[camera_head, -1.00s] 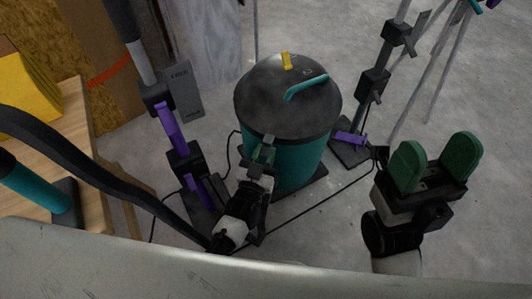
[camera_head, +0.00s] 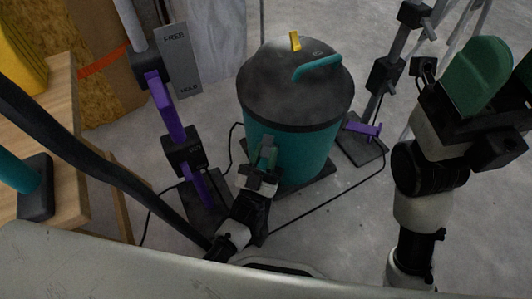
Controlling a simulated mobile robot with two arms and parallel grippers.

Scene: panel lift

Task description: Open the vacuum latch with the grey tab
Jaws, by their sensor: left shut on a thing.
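The vacuum is a teal drum (camera_head: 310,150) with a dark domed lid (camera_head: 300,85), and it stands upright on the floor. On its lid are a teal handle (camera_head: 316,62) and a yellow tab (camera_head: 295,41). My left gripper (camera_head: 264,155) is at the drum's front, just below the lid rim, shut on the grey tab of the latch. Its green fingers and the drum's shade hide most of the tab, so I cannot tell the latch's angle. My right gripper (camera_head: 502,78) is raised at the right, open and empty, well away from the vacuum.
A post with purple clamps (camera_head: 168,110) stands left of the vacuum, before a grey sign (camera_head: 178,60). Another clamp post (camera_head: 385,75) with a purple lever (camera_head: 362,129) stands right. A wooden bench (camera_head: 66,150) is at the left. Dark cables lie on the floor.

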